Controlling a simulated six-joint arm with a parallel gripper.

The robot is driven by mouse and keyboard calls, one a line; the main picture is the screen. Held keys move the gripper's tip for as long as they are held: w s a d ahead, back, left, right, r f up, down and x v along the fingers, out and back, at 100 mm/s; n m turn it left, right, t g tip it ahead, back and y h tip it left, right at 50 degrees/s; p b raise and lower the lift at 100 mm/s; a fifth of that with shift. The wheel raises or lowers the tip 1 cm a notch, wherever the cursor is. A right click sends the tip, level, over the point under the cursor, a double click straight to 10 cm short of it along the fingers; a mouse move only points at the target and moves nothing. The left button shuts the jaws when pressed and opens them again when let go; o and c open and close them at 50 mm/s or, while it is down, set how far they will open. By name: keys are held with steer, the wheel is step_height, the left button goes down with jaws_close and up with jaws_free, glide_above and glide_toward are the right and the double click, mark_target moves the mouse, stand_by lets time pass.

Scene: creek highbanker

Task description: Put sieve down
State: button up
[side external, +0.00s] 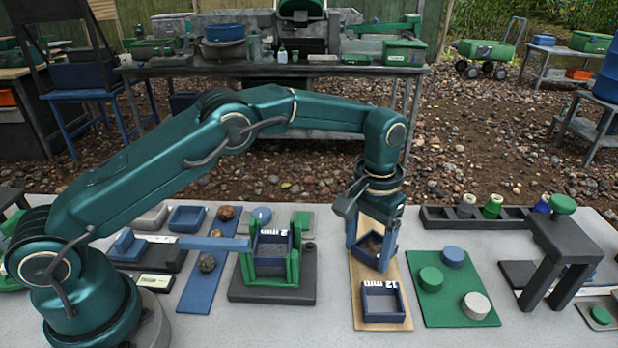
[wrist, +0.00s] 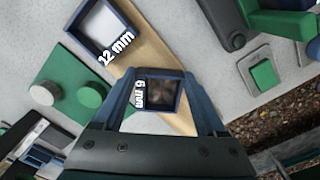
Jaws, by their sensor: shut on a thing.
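My gripper (side external: 372,232) points down over the tan board (side external: 366,322) and is shut on a small dark blue square sieve (side external: 386,257). In the wrist view the sieve (wrist: 161,109) sits between both fingers, with a white mm label on its rim and brownish mesh or contents inside. It looks slightly tilted; I cannot tell whether it touches the board. A second blue sieve (side external: 382,303), marked 12 mm, lies on the near end of the board, just in front of the held one. It also shows in the wrist view (wrist: 84,44).
A green frame (side external: 293,262) on a dark base holds another sieve marked 12 mm, left of the board. A green mat (side external: 450,312) with three round pucks lies right. A dark rack (side external: 430,217) with jars and a dark stand (side external: 566,240) are farther right.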

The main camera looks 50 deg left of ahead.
steer(key=shift+f, duration=0.35)
steer(key=shift+f, duration=0.15)
steer(key=o, duration=1.3)
